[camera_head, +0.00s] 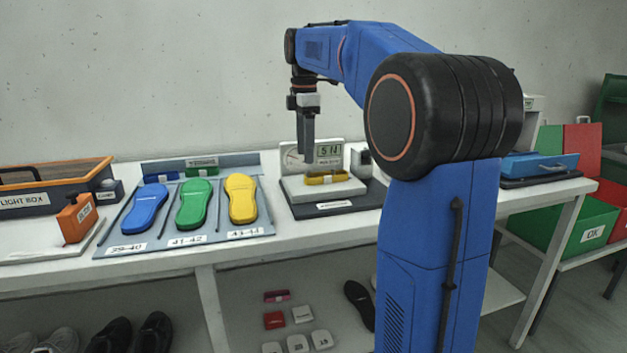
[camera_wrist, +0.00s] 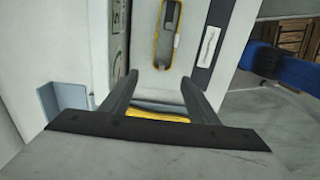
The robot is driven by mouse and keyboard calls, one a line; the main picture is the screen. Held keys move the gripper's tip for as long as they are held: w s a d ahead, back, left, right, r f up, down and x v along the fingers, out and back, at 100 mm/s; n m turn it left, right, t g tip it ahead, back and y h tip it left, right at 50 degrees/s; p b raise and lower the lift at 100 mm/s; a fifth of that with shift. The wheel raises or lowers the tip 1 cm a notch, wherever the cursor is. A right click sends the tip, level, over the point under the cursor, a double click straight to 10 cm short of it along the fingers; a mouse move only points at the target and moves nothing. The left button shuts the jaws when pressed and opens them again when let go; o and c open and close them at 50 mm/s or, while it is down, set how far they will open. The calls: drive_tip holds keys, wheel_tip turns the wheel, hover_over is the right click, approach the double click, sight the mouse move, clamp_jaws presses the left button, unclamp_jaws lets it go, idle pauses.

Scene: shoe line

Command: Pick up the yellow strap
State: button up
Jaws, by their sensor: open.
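The yellow strap (camera_head: 327,179) lies on the white platform of a gauge with a dial and a digital display. In the wrist view, the strap (camera_wrist: 156,47) shows as a yellow-edged loop with a grey middle, beyond the fingertips near the top edge. My gripper (camera_head: 306,158) hangs fingers-down above the platform's left part, apart from the strap. In the wrist view, my gripper (camera_wrist: 159,77) is open with nothing held. A yellow patch (camera_wrist: 158,113) shows low between the fingers, partly hidden; I cannot tell what it is.
The gauge display (camera_head: 328,152) stands upright behind the strap. Left of it, a grey tray (camera_head: 260,226) holds blue, green and yellow insoles. A small grey block (camera_head: 360,160) stands right of the gauge. My blue arm covers much of the table's right half.

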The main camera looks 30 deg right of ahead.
drive_tip(key=shift+s+d+f, duration=0.15)
drive_tip(key=shift+f, duration=1.55)
drive_tip(key=shift+s+d+f, duration=0.1)
drive_tip(key=shift+d+f, duration=0.05)
drive_tip(key=shift+f, duration=1.55)
drive_tip(key=c, duration=1.2)
